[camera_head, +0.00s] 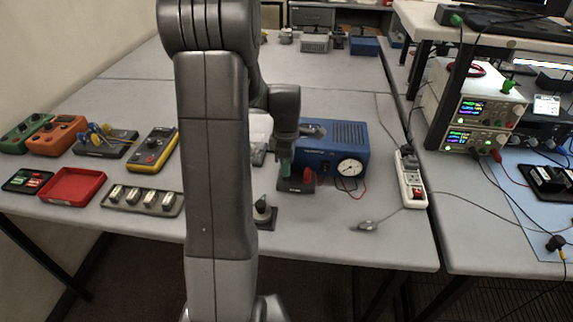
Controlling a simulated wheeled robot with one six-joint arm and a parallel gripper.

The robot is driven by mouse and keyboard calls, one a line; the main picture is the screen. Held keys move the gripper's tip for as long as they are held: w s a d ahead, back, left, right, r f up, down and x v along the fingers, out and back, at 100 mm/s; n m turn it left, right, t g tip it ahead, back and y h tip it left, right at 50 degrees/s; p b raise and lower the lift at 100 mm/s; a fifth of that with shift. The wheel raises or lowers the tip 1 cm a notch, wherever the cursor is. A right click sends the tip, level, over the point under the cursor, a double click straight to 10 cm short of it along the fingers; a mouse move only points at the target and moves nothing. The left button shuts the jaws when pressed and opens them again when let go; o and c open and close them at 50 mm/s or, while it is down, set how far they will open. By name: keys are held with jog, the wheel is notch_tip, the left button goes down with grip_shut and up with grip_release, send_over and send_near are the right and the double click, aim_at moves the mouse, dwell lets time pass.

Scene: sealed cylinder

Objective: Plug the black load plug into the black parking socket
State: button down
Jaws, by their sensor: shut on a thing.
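My gripper (285,155) points down in front of the blue box. It is shut on a green upright piece (285,168), which stands at or just above a small dark block (296,187). I cannot tell whether this piece is the black load plug, or whether it touches the block. A red upright piece (308,175) stands on the right of the same block. A dark base with a grey-green cone-topped piece (263,210) sits nearer, partly behind my arm. I cannot tell which of these is the black parking socket.
The blue box (345,138) with a dial stands close behind and right of my gripper. A white power strip (410,180) and loose cables lie to the right. A red tray (72,186), a grey tray (143,200) and a yellow meter (153,149) are left.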

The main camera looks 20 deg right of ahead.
jog(key=shift+f, duration=0.1)
jog(key=c, duration=1.2)
grip_release()
notch_tip(320, 180, up, 14)
jog(key=b, duration=0.1)
jog(key=shift+f, duration=0.2)
notch_tip(320, 180, down, 14)
jog(key=shift+r+p, duration=0.2)
jog(key=shift+p, duration=0.3)
jog(key=shift+r, duration=0.15)
